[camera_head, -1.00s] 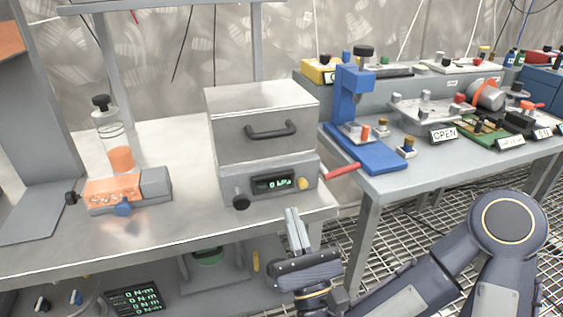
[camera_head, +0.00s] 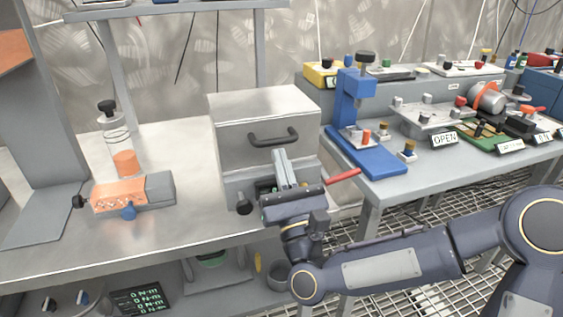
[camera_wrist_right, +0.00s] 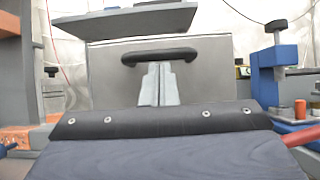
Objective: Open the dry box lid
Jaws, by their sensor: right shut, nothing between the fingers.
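The dry box (camera_head: 233,142) is a grey metal box on the bench, with its lid (camera_head: 262,104) down. A black handle (camera_head: 273,138) is on its front; it also shows in the right wrist view (camera_wrist_right: 160,56). My right gripper (camera_head: 281,156) is shut and empty, in front of the box and just below the handle in the picture. In the right wrist view its fingertips (camera_wrist_right: 158,68) come up to the handle's lower edge; I cannot tell whether they touch it. The gripper hides most of the display panel below. My left gripper is not in view.
An orange-and-grey fixture (camera_head: 133,194) with a bottle (camera_head: 119,145) stands left of the box. A red lever (camera_head: 344,176) sticks out at the box's lower right. A blue press (camera_head: 357,120) stands on the right bench. A shelf (camera_head: 180,9) hangs above behind.

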